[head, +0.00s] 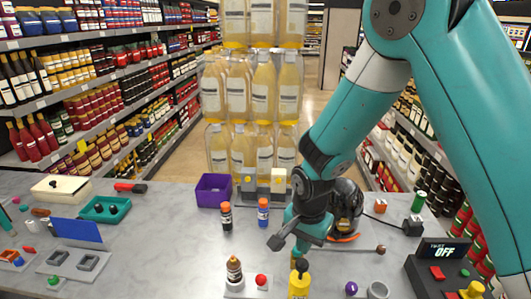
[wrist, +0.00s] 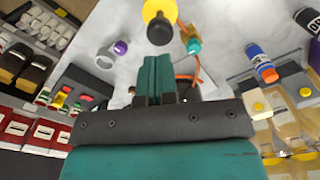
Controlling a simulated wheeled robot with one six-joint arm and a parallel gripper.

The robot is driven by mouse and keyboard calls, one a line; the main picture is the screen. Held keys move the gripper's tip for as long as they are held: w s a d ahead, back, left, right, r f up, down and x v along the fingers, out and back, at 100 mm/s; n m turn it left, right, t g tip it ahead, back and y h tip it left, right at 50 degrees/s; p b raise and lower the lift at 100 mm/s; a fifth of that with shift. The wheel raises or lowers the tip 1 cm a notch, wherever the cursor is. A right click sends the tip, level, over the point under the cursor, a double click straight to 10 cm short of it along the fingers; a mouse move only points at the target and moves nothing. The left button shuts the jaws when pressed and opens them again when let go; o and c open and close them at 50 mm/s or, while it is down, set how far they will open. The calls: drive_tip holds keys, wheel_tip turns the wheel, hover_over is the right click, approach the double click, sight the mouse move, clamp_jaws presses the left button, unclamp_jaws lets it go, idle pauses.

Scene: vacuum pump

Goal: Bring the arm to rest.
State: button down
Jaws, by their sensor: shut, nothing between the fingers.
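My arm comes down from the upper right of the head view and bends at a teal and grey elbow. My gripper (head: 305,243) hangs low over the counter, just behind a yellow bottle with a dark knob (head: 299,285). In the wrist view the two teal fingers (wrist: 157,68) are pressed together with nothing between them. The yellow bottle also shows past the fingertips in the wrist view (wrist: 160,12). A dark rounded device (head: 348,205) stands behind my wrist, partly hidden by it.
Near the gripper stand an orange-capped dark bottle (head: 226,217), a blue bottle (head: 263,214) and a brown bottle (head: 234,270). A purple bin (head: 214,191) is behind them. Some counter between these is bare.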

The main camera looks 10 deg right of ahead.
drive_tip(key=shift+s+a+r+b, duration=0.1)
drive_tip(key=shift+a+r+b, duration=0.1)
drive_tip(key=shift+r+b, duration=0.1)
drive_tip(key=s+a+r+n+y+b, duration=0.2)
drive_tip(key=s+r+n+b, duration=0.2)
drive_tip(key=s+n, duration=0.4)
drive_tip(key=s+a+r+n+y+b, duration=0.2)
drive_tip(key=s+r+n+b, duration=0.3)
drive_tip(key=s+n, duration=0.3)
drive_tip(key=shift+s+a+r+n+b, duration=0.15)
drive_tip(key=shift+s+r+n+b, duration=0.2)
drive_tip(key=shift+s+r, duration=0.65)
drive_tip(key=c, duration=1.8)
unclamp_jaws()
drive_tip(key=shift+s+f, duration=0.15)
drive_tip(key=shift+f, duration=0.05)
